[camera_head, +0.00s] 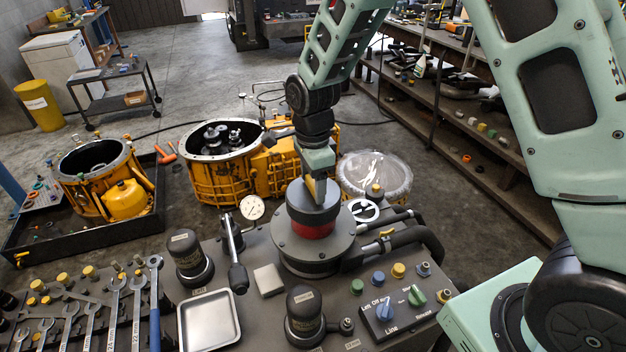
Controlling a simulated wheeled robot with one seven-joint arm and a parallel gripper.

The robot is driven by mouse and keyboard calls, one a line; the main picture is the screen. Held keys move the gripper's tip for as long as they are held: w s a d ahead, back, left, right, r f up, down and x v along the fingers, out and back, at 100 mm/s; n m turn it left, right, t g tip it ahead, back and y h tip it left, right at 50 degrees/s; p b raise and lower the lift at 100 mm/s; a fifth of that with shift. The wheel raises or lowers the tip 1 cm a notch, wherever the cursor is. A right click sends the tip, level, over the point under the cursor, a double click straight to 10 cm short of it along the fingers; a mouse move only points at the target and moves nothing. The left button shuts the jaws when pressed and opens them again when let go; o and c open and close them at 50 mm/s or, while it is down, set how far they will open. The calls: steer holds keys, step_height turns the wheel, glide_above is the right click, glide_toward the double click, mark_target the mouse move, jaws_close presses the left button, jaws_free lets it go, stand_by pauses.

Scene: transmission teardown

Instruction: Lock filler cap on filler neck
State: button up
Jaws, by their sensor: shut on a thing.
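The filler cap (310,197), a dark grey cylinder, stands upright on the filler neck (308,248), a wide grey round flange on the bench unit. A red band (311,228) shows between the cap and the flange; I cannot tell which part it belongs to. My gripper (317,190) comes down from above and is shut on the top of the cap. Its fingers hide the grip point, and I cannot tell whether the cap is turned fully into the neck.
A control box (395,312) with knobs, black hoses (400,245) and a pressure gauge (252,207) surround the neck. Two dark cylinders (188,255) (304,312) stand nearby. A metal tray (210,320) and wrenches (113,310) lie front left. Yellow housings (220,180) stand behind.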

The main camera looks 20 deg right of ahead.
steer(key=shift+f, duration=0.35)
stand_by(0.7)
steer(key=o, duration=1.6)
steer(key=shift+c, duration=0.2)
steer(key=shift+r, duration=0.1)
step_height(320, 180, up, 7)
steer(key=p, duration=0.5)
